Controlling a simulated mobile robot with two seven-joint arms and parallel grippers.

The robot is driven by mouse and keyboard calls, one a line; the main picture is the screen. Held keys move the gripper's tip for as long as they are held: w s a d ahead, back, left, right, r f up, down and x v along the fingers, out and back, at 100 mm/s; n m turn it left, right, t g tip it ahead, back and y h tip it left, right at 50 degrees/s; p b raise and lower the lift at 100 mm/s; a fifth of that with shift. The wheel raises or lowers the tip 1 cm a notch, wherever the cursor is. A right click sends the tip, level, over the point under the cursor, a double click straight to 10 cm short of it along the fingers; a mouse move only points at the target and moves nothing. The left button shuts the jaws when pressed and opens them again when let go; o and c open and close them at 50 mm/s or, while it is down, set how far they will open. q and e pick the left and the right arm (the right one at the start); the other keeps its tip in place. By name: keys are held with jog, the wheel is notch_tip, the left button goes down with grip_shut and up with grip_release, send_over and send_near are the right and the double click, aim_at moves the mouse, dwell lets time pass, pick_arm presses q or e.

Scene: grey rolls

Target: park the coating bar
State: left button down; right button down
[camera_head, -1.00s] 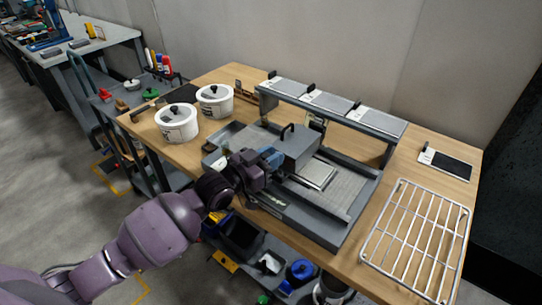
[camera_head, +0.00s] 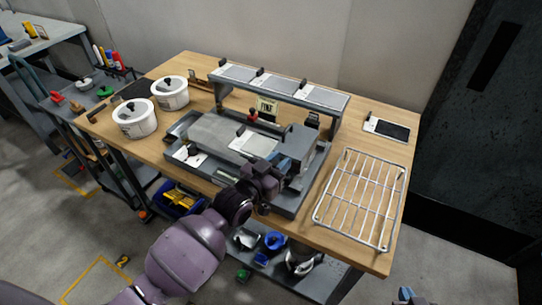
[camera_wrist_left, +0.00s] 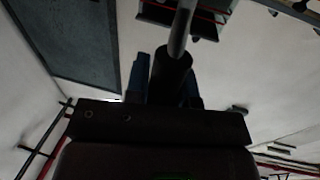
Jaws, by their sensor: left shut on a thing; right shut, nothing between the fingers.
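My left gripper (camera_head: 284,165) is over the right front of the grey coater (camera_head: 287,207). In the left wrist view its blue fingers (camera_wrist_left: 168,85) are shut on a dark cylindrical grip with a grey rod, which looks like the coating bar (camera_wrist_left: 182,32). In the head view the wrist and fingers largely hide it. A pale plate (camera_head: 254,144) lies on the coater, with a broad grey block (camera_head: 212,130) to its left. My right gripper (camera_head: 406,295) only just shows at the bottom edge, blue-tipped and shut, away from the bench.
A shelf (camera_head: 335,119) with several pale panels stands behind the coater. Two white pots (camera_head: 135,120) (camera_head: 172,93) are at left. A wire rack (camera_head: 362,198) lies at right, and a dark-screened device (camera_head: 388,129) lies behind it. Bare wood (camera_head: 350,130) shows between shelf and device.

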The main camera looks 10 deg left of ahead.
pick_arm(q)
jog(key=shift+s+d, duration=0.1)
jog(key=shift+d, duration=0.15)
jog(key=c, duration=1)
grip_release()
jog(key=shift+d, duration=0.15)
jog(key=shift+o, duration=0.2)
jog(key=v, duration=1.1)
jog(key=shift+f, duration=0.1)
